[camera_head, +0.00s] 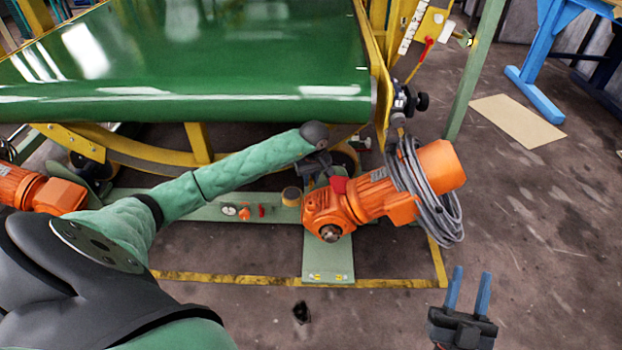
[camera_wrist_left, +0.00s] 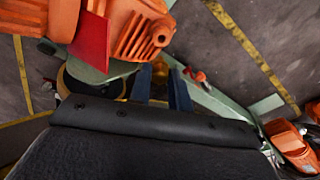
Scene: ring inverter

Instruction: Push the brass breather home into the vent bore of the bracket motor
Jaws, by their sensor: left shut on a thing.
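The orange bracket motor (camera_head: 325,207) sits on a pale green plate right of centre in the head view. It fills the upper left of the left wrist view (camera_wrist_left: 127,32), where a round boss with a dark hole (camera_wrist_left: 161,39) shows; I cannot tell if this is the vent bore. My left gripper (camera_wrist_left: 161,88) is shut on a small brass-coloured piece (camera_wrist_left: 160,69), apparently the breather, mostly hidden between its blue fingers, close beside the motor. In the head view the left wrist covers much of that gripper. My right gripper (camera_head: 467,291) is open and empty, over the floor at lower right.
A coiled grey cable (camera_head: 438,205) hangs over the motor's far end. A red tag (camera_wrist_left: 91,42) is beside the housing. The green conveyor belt (camera_head: 200,55) lies behind. A second orange motor (camera_head: 38,192) is at left. Floor at right is clear around the right gripper.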

